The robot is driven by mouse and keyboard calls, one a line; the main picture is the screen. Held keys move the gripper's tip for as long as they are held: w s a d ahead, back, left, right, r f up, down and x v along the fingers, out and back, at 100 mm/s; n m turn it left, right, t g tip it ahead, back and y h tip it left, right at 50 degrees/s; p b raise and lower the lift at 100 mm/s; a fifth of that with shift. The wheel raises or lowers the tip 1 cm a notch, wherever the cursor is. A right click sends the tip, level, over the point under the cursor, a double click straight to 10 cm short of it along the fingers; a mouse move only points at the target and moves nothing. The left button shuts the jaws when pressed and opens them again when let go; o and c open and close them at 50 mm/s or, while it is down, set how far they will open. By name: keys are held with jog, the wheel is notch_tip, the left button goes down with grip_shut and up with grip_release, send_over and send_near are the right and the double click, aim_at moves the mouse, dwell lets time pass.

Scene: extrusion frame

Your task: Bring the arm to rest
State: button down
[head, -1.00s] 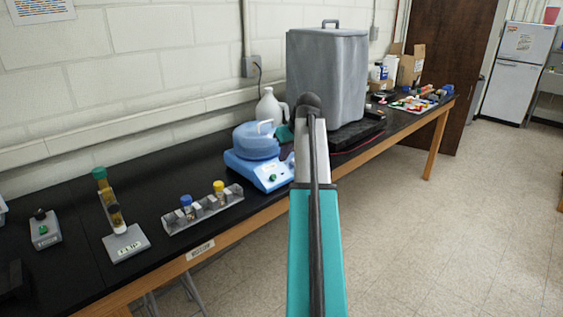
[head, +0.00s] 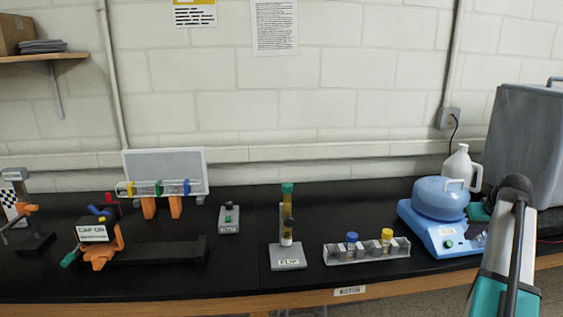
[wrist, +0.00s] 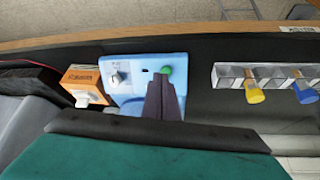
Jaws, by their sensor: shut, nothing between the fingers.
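My arm rises at the right edge of the head view, with a teal link, a grey section and a dark rounded joint. In the wrist view the dark fingers of my gripper (wrist: 165,100) are together and empty. They show in front of the blue-and-white bench device (wrist: 148,72), near its green knob. The same device (head: 441,242) stands at the right of the bench in the head view.
The black bench (head: 190,281) carries a clear rack (head: 367,252) with blue- and yellow-capped vials, a small stand (head: 289,262) holding a green-capped tube, and an orange fixture (head: 103,247) at left. A white jug (head: 461,166) and grey bin (head: 524,135) stand behind the device.

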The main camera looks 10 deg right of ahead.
notch_tip(320, 180, down, 22)
jog(key=a+m+g+h+b, duration=0.1)
jog(key=a+m+g+h, duration=0.1)
jog(key=a, duration=0.1)
jog(key=s+a+f+n+g+y, duration=0.1)
jog(key=a+f+n+g+y, duration=0.15)
jog(key=a+f, duration=1.65)
jog(key=s+a+f+g+y, duration=0.1)
jog(key=s+a+f, duration=0.25)
jog(key=a, duration=0.35)
jog(key=s+a+f+n+g, duration=0.1)
jog(key=s+a+f, duration=0.25)
jog(key=a, duration=0.25)
jog(key=s+a+f+g+y, duration=0.1)
jog(key=s+a+f, duration=0.25)
jog(key=a, duration=0.35)
jog(key=s+a+f+n+g, duration=0.1)
jog(key=s+a+f+g, duration=0.1)
jog(key=s+a, duration=0.4)
jog(key=s+a+f+n+g+p, duration=0.1)
jog(key=s+a+f, duration=0.3)
jog(key=s, duration=0.9)
jog(key=a, duration=0.2)
jog(key=shift+a+f+g+p, duration=0.3)
jog(key=shift+a+f+g, duration=0.05)
jog(key=shift+f, duration=0.05)
jog(key=shift+a+h, duration=0.1)
jog(key=shift+h, duration=0.15)
